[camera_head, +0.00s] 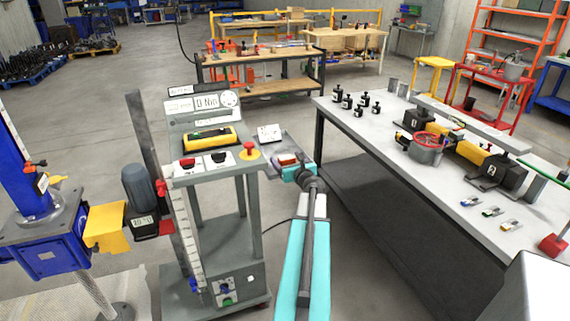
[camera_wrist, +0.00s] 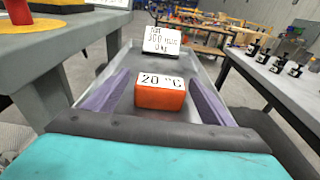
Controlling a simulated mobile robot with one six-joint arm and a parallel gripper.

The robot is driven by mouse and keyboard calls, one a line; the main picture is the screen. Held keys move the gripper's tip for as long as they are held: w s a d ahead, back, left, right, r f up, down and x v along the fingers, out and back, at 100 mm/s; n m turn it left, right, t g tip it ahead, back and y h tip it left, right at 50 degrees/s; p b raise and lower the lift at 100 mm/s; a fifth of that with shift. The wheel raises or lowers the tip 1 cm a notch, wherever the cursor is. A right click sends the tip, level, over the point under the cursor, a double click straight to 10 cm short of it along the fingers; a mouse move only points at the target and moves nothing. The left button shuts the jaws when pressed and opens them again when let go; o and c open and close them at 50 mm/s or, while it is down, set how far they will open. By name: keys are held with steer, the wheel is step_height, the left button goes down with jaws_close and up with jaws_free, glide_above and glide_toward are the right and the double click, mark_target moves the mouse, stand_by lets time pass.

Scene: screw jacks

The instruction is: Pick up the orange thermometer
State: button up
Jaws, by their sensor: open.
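The orange thermometer (camera_wrist: 160,93) is a small orange block with a white face reading "20 °C". In the wrist view it sits on a grey metal shelf (camera_wrist: 205,62) between the two purple fingers of my gripper (camera_wrist: 160,98). The fingers are open, with a gap on each side of the block. In the head view the thermometer (camera_head: 288,159) shows as a small orange patch just beyond my turquoise gripper (camera_head: 297,172). The shelf is on the right side of a grey test stand.
A white label card (camera_wrist: 162,40) stands behind the thermometer on the shelf. The grey stand (camera_head: 215,165) with a yellow-and-red emergency button (camera_head: 249,151) is close on the left.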

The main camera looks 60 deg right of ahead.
mark_target(287, 157)
steer(key=c, duration=1.3)
steer(key=shift+o, duration=0.2)
steer(key=shift+r, duration=0.1)
steer(key=shift+r, duration=1.6)
steer(key=w+a+p+v, duration=0.1)
steer(key=p+v, duration=0.6)
steer(key=v, duration=0.4)
steer(key=shift+a, duration=0.2)
